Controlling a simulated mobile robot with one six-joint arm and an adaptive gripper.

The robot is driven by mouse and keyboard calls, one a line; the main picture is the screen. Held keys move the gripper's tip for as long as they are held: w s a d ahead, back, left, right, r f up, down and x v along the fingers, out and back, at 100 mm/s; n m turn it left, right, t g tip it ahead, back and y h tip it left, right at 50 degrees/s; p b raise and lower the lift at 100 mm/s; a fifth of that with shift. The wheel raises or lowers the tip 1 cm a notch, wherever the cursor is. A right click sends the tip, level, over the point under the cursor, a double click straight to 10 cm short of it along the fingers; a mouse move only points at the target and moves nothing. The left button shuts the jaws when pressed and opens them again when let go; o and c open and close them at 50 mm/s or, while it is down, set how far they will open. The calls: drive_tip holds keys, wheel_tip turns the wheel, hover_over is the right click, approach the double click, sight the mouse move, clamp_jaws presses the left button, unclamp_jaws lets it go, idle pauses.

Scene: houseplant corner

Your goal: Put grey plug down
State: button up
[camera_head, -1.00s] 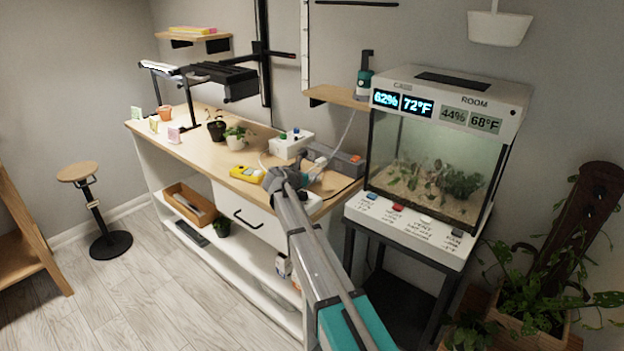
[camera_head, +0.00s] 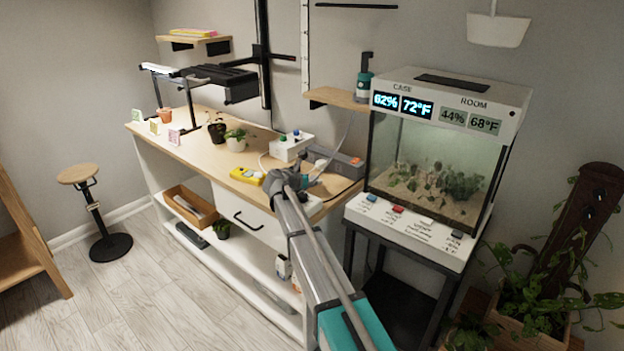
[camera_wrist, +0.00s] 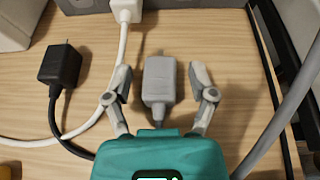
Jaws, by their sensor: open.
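The grey plug (camera_wrist: 160,85) lies on the wooden bench top in the wrist view, its prongs pointing away from my gripper. My gripper (camera_wrist: 160,80) is open, with one finger on each side of the plug and a visible gap to both. In the head view my gripper (camera_head: 292,178) is over the near right end of the bench (camera_head: 205,155); the grey plug cannot be made out there.
A black plug (camera_wrist: 60,65) lies left of the grey one. A white plug (camera_wrist: 126,10) sits at the grey power strip (camera_wrist: 195,3) ahead. A thick grey cable (camera_wrist: 285,105) runs at right. A yellow meter (camera_head: 246,176) and a terrarium (camera_head: 432,165) stand nearby.

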drive_tip(key=shift+s+d+f+p, duration=0.2)
drive_tip(key=shift+s+p, duration=0.1)
drive_tip(key=shift+s, duration=0.3)
drive_tip(key=shift+r+p, duration=0.2)
drive_tip(key=shift+p, duration=0.1)
drive_tip(key=p+v, duration=0.1)
drive_tip(key=v, duration=0.2)
drive_tip(key=p+v, duration=0.2)
drive_tip(key=v, duration=0.1)
drive_tip(key=w+p+v, duration=0.1)
drive_tip(key=v, duration=0.3)
drive_tip(key=shift+a+r, duration=0.3)
drive_tip(key=shift+p+v, duration=0.45)
drive_tip(key=shift+v, duration=0.35)
